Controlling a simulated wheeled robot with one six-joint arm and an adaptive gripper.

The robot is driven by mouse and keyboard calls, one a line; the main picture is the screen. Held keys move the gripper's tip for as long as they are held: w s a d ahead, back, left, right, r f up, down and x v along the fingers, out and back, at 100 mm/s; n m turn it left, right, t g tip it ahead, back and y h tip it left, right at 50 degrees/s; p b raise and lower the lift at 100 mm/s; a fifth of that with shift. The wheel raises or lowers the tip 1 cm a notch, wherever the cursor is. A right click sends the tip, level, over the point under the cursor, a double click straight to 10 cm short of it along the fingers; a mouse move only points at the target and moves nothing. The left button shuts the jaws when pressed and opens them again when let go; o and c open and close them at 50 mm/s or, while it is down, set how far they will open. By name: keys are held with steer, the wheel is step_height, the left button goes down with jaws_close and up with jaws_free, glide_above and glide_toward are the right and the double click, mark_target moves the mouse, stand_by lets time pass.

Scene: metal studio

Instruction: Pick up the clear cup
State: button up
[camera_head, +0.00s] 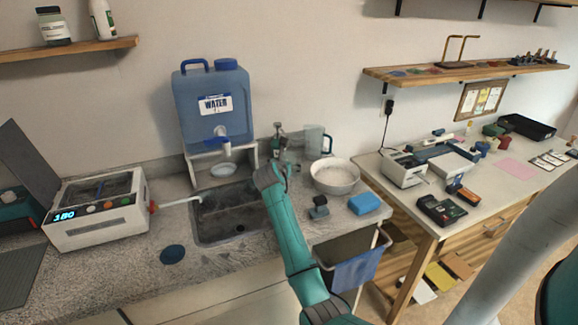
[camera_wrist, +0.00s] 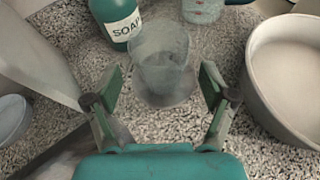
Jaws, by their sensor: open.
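The clear cup (camera_wrist: 160,62) stands upright on the speckled counter in the wrist view, translucent and grey. My gripper (camera_wrist: 160,97) is open, with one finger on each side of the picture and the cup centred between and just beyond the fingertips. I see no contact between the fingers and the cup. In the head view my gripper (camera_head: 274,172) is over the counter at the right edge of the sink, and I cannot make out the cup clearly there.
A teal soap bottle (camera_wrist: 117,20) stands close behind the cup at left. A white bowl (camera_wrist: 290,75) stands at right. The sink (camera_head: 228,215) and water dispenser (camera_head: 212,108) are left of my gripper. A blue sponge (camera_head: 364,204) lies at right.

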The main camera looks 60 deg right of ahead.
steer(key=shift+x, duration=3.15)
steer(key=c, duration=1.2)
